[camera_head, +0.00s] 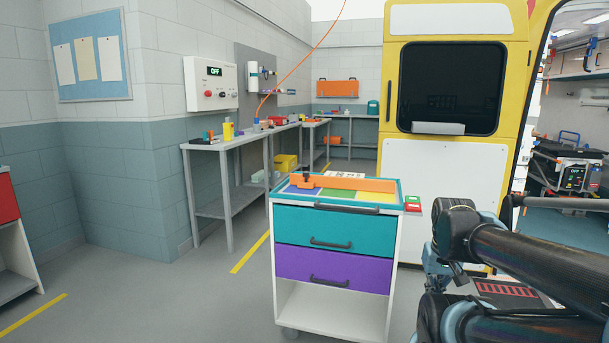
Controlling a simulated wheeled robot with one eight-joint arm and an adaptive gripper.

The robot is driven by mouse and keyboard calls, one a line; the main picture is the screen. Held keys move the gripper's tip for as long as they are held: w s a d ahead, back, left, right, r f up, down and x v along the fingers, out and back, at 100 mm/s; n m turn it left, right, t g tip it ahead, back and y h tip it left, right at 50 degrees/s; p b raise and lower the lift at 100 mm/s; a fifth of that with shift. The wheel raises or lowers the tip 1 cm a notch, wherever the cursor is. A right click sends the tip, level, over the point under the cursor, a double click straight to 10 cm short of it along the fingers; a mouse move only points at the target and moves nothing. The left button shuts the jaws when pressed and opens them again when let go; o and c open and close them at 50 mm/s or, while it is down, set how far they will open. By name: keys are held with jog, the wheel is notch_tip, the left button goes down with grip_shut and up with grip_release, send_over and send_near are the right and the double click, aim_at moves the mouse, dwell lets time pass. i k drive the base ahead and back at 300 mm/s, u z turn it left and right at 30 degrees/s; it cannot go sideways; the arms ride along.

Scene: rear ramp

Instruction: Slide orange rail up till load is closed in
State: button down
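An orange rail (357,183) lies across the top of a trolley (284,292) with a teal and a purple drawer. A small dark knob or block (307,179) sits towards its left end. The trolley top has a teal rim and blue, green and yellow coloured areas in front of the rail. Small pale items (345,174) show just behind the rail; I cannot tell what they are. My dark arm reaches in from the right, apart from the trolley. I cannot make out my gripper's fingers in this view.
Red and green blocks (412,203) sit at the trolley's right edge. A grey workbench (212,143) with tools runs along the left wall. A yellow vehicle door (457,20) stands behind, right of the trolley. The floor left of the trolley is clear.

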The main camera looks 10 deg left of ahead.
aim_at(306, 180)
jog(key=k, duration=0.25)
jog(key=u, duration=1.3)
jog(key=i, duration=1.35)
jog(key=z, duration=1.4)
